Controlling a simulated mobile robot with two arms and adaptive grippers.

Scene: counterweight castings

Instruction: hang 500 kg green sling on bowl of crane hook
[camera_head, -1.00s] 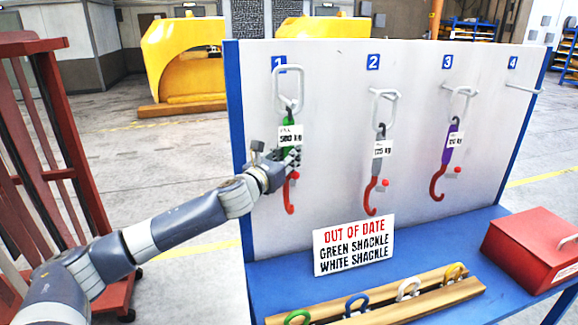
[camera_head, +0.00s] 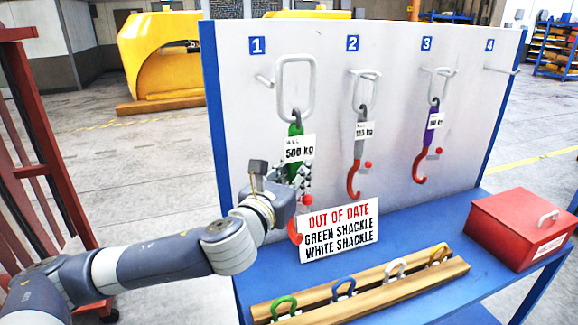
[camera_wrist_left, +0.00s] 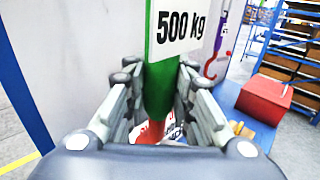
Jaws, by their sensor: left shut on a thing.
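The green sling (camera_head: 296,130) has a grey ring (camera_head: 295,88) on top, a 500 kg tag (camera_head: 300,150) and a red hook at the bottom, partly hidden behind the sign. My left gripper (camera_head: 299,178) is shut on the sling below the tag. The ring stands clear to the right of peg 1 (camera_head: 264,81), in front of the board. In the left wrist view the green strap (camera_wrist_left: 158,85) runs down between the fingers, with the tag (camera_wrist_left: 181,25) above them. I see no separate crane hook. My right gripper is not in view.
A grey sling (camera_head: 359,148) and a purple sling (camera_head: 434,120) hang on pegs 2 and 3; peg 4 is bare. An out-of-date sign (camera_head: 339,231), a wooden rack (camera_head: 375,295) with coloured shackles and a red box (camera_head: 520,228) are on the blue bench.

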